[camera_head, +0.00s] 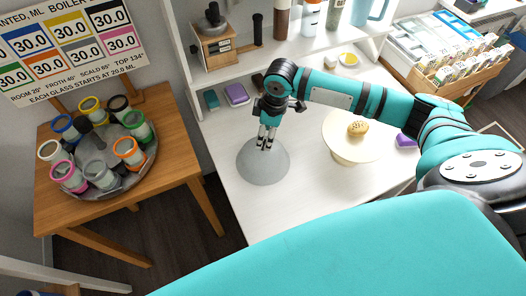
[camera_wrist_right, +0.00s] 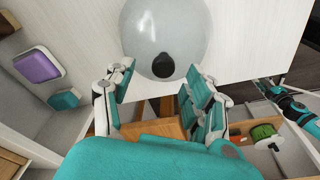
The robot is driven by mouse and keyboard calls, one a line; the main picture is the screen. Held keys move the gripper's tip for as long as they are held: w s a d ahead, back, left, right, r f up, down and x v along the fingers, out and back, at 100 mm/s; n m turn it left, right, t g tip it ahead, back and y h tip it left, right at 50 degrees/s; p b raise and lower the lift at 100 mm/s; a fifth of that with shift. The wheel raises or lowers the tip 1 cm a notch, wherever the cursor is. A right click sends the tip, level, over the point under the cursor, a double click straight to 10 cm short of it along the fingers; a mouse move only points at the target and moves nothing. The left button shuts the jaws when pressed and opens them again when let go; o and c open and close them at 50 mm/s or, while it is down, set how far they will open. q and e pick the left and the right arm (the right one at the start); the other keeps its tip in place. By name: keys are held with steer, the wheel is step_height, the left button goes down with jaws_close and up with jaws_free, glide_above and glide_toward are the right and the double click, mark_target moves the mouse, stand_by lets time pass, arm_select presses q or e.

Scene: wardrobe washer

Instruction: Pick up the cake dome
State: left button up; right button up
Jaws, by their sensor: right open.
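The cake dome (camera_head: 262,165) is a grey, see-through dome standing on the white counter, near its left edge. Its round black knob (camera_wrist_right: 163,66) shows clearly in the right wrist view, where the dome (camera_wrist_right: 165,25) fills the top middle. My right gripper (camera_head: 267,144) points down at the top of the dome. Its fingers are apart, one on each side of the knob in the wrist view (camera_wrist_right: 158,80); I cannot tell whether they touch it. A teal and black part at the right of the wrist view seems to be my left gripper (camera_wrist_right: 268,88); its jaws are unclear.
A wooden table (camera_head: 180,150) with a round tray of cups stands left, across a gap.

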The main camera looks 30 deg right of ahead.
mark_target(264, 142)
steer(key=f, duration=0.4)
steer(key=shift+a+f+p, duration=0.15)
steer(key=shift+a+p, duration=0.2)
steer(key=shift+a, duration=0.05)
steer(key=shift+c, duration=0.4)
jaws_close()
